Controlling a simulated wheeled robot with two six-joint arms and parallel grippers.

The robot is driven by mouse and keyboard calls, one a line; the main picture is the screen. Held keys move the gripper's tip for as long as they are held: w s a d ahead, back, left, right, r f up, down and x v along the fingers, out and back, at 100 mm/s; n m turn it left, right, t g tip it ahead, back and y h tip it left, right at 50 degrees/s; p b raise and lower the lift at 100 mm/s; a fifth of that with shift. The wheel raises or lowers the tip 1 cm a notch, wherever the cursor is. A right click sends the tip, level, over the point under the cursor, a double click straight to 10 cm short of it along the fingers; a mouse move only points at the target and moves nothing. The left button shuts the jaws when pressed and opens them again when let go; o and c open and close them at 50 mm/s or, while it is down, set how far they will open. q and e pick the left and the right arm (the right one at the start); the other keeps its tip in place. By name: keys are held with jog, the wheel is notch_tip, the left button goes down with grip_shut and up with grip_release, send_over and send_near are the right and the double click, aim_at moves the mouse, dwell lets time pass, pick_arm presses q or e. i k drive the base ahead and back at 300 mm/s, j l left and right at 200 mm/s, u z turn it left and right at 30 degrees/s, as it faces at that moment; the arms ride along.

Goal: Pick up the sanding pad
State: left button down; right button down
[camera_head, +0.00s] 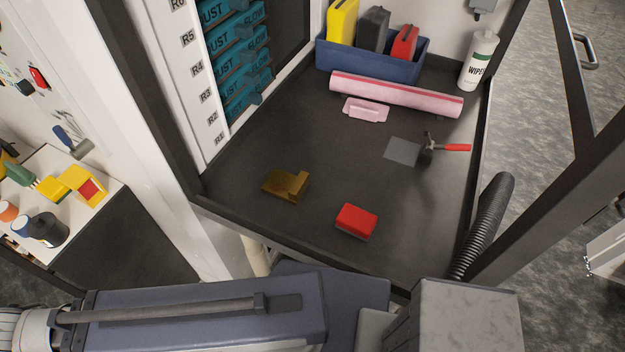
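Several small items lie apart on the dark bench top (330,150), and I cannot tell for sure which one is the sanding pad. A red block (357,220) with a greyish lower side lies near the front edge. A brown-gold block (286,186) with a raised end lies to its left. A pink flat pad with a handle-like top (366,109) lies farther back, in front of a pink roll. A thin grey square sheet (402,151) lies flat at the right. Neither of my grippers shows; only parts of my own body are at the bottom.
A blue bin (372,64) with yellow, dark and red containers stands at the back, behind the pink roll (395,95). A white wipes bottle (478,60) stands back right. A red-handled tool (445,147) lies right. A black ribbed hose (484,225) rises at the right edge.

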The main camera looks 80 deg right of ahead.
aim_at(361, 224)
jog(key=k+z, duration=0.4)
jog(key=k, duration=1.35)
jog(key=k+z, duration=0.1)
jog(key=z, duration=0.25)
jog(key=k+l+z, duration=0.1)
jog(key=z, duration=0.25)
jog(key=k+l+z, duration=0.1)
jog(key=z, duration=0.25)
jog(key=l, duration=0.1)
